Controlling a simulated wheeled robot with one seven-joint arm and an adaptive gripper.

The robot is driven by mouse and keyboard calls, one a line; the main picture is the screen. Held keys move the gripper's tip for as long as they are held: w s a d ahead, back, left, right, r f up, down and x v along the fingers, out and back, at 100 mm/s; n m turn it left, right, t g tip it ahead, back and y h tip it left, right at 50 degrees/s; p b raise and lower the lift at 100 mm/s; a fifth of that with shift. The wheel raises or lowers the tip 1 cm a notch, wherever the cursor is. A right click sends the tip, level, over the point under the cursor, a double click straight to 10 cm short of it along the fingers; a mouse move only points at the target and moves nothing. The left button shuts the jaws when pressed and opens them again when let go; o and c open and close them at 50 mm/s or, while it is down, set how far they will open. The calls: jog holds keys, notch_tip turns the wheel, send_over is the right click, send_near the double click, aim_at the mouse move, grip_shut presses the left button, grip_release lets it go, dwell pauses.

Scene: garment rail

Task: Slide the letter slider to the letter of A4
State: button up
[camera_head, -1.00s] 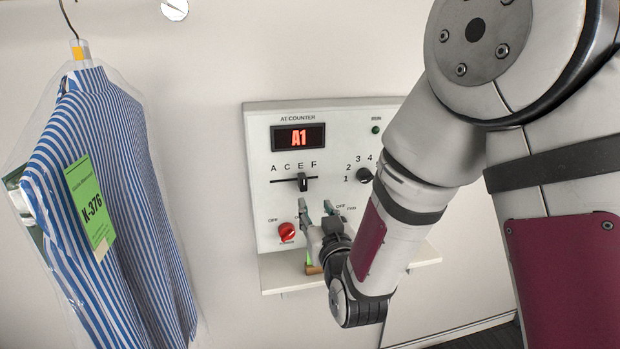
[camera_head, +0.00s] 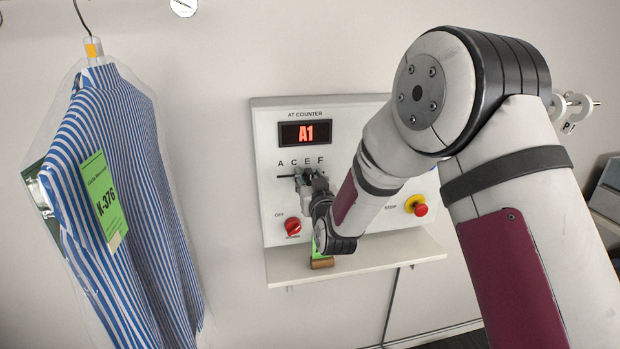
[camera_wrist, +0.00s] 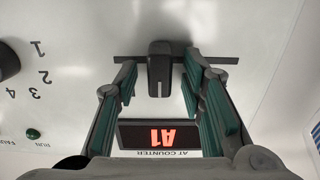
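The letter slider's dark knob (camera_wrist: 160,68) sits on its slot in the wrist view, which shows the panel upside down. My gripper (camera_wrist: 160,64) is open, with one green-padded finger on each side of the knob and a visible gap to each. In the head view my gripper (camera_head: 306,178) is at the slot under the letters A, C, E, F and largely hides the knob, around E. The control panel (camera_head: 350,115) has a display (camera_head: 306,133) that reads A1 in red. The number dial (camera_wrist: 8,60) shows partly in the wrist view; my arm hides it in the head view.
A red knob (camera_head: 293,227) is below the slot, and a red-and-yellow stop button (camera_head: 416,205) is at the panel's lower right. A shelf (camera_head: 380,256) juts out below, with a small green-and-brown item (camera_head: 322,262). A bagged striped shirt (camera_head: 130,200) hangs at left.

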aim_at(279, 174)
jog(key=shift+w, duration=0.1)
grip_shut()
jog(key=shift+s+a, duration=0.35)
jog(key=shift+a, duration=0.85)
jog(key=shift+s+a, duration=0.35)
jog(key=shift+a, duration=0.85)
jog(key=shift+s+a, duration=0.35)
jog(key=shift+a, duration=0.85)
grip_release()
jog(key=shift+a, duration=0.15)
